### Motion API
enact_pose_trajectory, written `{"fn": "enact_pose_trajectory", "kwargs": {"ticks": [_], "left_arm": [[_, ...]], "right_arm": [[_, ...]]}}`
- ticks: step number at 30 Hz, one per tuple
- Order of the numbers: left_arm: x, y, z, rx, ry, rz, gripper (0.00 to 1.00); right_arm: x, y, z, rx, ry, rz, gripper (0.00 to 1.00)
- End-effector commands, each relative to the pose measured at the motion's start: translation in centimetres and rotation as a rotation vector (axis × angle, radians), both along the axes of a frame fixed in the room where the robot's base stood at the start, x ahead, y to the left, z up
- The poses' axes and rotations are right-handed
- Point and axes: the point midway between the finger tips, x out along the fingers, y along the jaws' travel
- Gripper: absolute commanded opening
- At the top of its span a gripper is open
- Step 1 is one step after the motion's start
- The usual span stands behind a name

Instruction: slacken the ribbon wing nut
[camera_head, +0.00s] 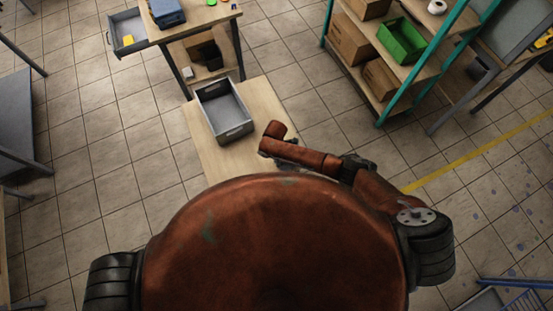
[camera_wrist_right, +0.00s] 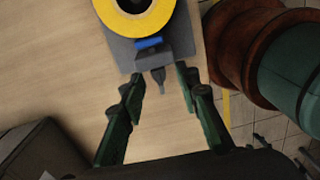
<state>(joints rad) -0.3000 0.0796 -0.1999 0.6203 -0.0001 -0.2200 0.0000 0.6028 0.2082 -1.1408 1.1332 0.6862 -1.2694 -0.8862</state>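In the right wrist view, a grey holder (camera_wrist_right: 182,36) carries a yellow roll (camera_wrist_right: 110,18) at the top of the picture. A small blue bar (camera_wrist_right: 150,43) sits on the holder just below the roll. A dark narrow piece (camera_wrist_right: 158,78) sticks out from the holder's near edge. I cannot tell for sure which of these two is the wing nut. My right gripper (camera_wrist_right: 160,74) is open, its fingertips on either side of the dark piece with gaps visible. In the head view my body hides the holder and the right gripper. My left gripper is in neither view.
A grey open crate (camera_head: 223,110) stands on the wooden table (camera_head: 262,96); a dark grey box wall (camera_wrist_right: 45,150) shows lower left in the wrist view. Behind are a table with a drawer (camera_head: 127,32) and a teal-framed shelf (camera_head: 398,101). Open tiled floor lies on the left.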

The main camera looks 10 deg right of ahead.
Motion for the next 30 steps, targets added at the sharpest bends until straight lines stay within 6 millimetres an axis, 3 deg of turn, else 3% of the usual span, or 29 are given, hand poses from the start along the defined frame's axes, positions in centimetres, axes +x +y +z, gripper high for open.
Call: {"fn": "enact_pose_trajectory", "kwargs": {"ticks": [8,21,30], "left_arm": [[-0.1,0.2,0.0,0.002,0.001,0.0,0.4],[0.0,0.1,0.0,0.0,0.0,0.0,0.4],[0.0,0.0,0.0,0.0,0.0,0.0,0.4]], "right_arm": [[0.1,0.1,2.0,0.003,-0.002,0.001,0.3],[0.4,0.2,10.4,0.001,-0.002,0.001,0.3],[0.4,0.2,12.1,-0.001,0.0,-0.001,0.3]]}}
